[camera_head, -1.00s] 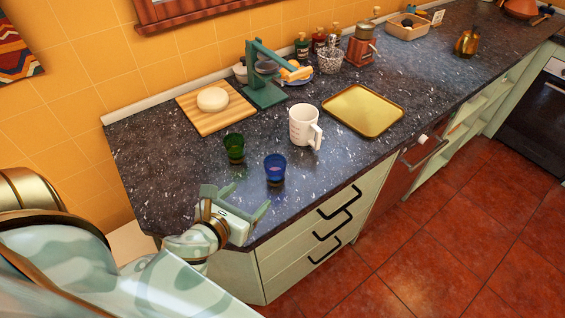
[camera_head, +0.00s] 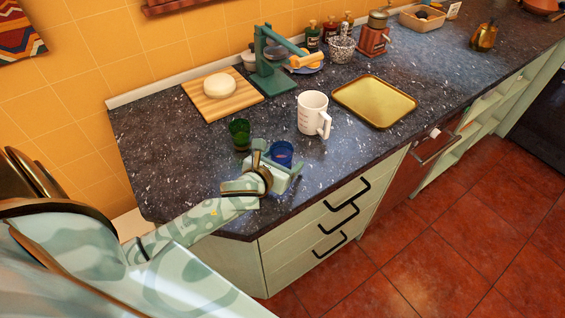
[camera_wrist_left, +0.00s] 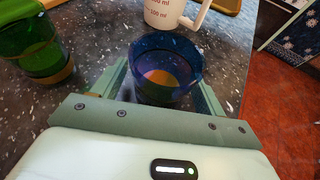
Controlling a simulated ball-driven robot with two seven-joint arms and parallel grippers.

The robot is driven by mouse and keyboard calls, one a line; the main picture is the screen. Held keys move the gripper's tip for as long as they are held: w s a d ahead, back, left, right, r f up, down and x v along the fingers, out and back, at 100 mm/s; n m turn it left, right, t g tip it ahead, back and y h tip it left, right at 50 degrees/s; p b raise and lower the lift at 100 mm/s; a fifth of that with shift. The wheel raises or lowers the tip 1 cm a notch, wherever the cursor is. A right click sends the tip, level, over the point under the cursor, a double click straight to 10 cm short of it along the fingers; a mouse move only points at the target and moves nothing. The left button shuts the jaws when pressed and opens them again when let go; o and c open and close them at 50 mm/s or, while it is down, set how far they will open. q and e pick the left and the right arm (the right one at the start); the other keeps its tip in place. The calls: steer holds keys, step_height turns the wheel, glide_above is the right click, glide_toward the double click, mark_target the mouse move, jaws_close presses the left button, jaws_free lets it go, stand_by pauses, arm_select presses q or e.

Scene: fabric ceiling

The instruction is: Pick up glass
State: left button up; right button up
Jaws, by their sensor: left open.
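A blue glass (camera_head: 281,152) stands upright on the dark speckled counter near its front edge, partly hidden by my gripper in the head view. A green glass (camera_head: 240,134) stands just left of it. My left gripper (camera_head: 276,160) is open and low over the counter, its fingers reaching to either side of the blue glass. In the left wrist view the blue glass (camera_wrist_left: 165,72) sits between the two fingers, and I cannot tell if they touch it. The green glass (camera_wrist_left: 36,45) is outside the left finger. My right gripper is not in view.
A white measuring cup (camera_head: 312,114) stands close behind the blue glass. A gold tray (camera_head: 375,101) lies to its right, and a wooden board (camera_head: 222,102) with a pale round item lies at back left. A green press-like stand (camera_head: 269,75) is behind. The counter's left end is clear.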

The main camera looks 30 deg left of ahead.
mark_target(286, 145)
arm_select(q)
steer(key=shift+s, duration=0.1)
steer(key=c, duration=1.1)
steer(key=shift+r, duration=0.1)
steer(key=shift+r, duration=0.25)
steer(key=r, duration=0.1)
steer(key=r+p, duration=0.2)
steer(key=r, duration=0.1)
steer(key=shift+s, duration=0.35)
steer(key=p+v, duration=0.1)
steer(key=v, duration=0.4)
steer(key=r+p+v, duration=0.1)
steer(key=v, duration=0.4)
steer(key=w+a+r+p+v, duration=0.1)
steer(key=p+v, duration=0.1)
steer(key=v, duration=0.3)
steer(key=shift+s+a+r, duration=0.15)
steer(key=shift+s+r, duration=0.1)
steer(key=shift+r, duration=0.05)
